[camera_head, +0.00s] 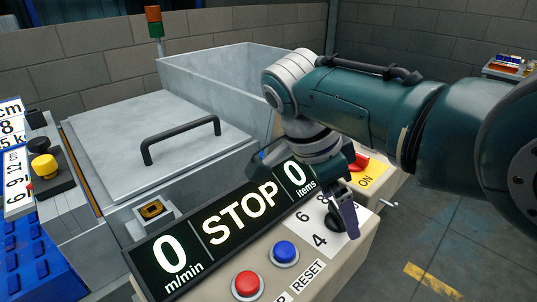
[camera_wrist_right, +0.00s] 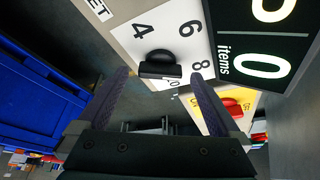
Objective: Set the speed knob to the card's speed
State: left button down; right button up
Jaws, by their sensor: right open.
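The black speed knob (camera_wrist_right: 160,66) sits on a white dial plate (camera_wrist_right: 165,22) marked 4, 6, 8 and 10 in the right wrist view. I cannot tell which number it points at. In the head view the knob (camera_head: 334,222) is partly hidden by my gripper. My right gripper (camera_wrist_right: 160,75) is open, with its fingertips on either side of the knob, apart from it as far as I can see. It also shows in the head view (camera_head: 345,205). A card (camera_head: 12,122) at the left edge is cut off, showing "cm", "8" and "5 kg". My left gripper is not in view.
The display (camera_head: 225,225) reads 0 m/min, STOP, 0 items. A red button (camera_head: 247,285), a blue button (camera_head: 285,251) and a RESET label lie beside the dial. A red switch (camera_head: 359,161) on a yellow ON plate is close behind my gripper. A blue crate (camera_wrist_right: 35,95) stands nearby.

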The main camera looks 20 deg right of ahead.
jog(key=p+v, duration=0.1)
jog(key=v, duration=0.8)
jog(key=shift+r+p, duration=0.2)
jog(key=shift+p, duration=0.1)
jog(key=shift+a, duration=0.1)
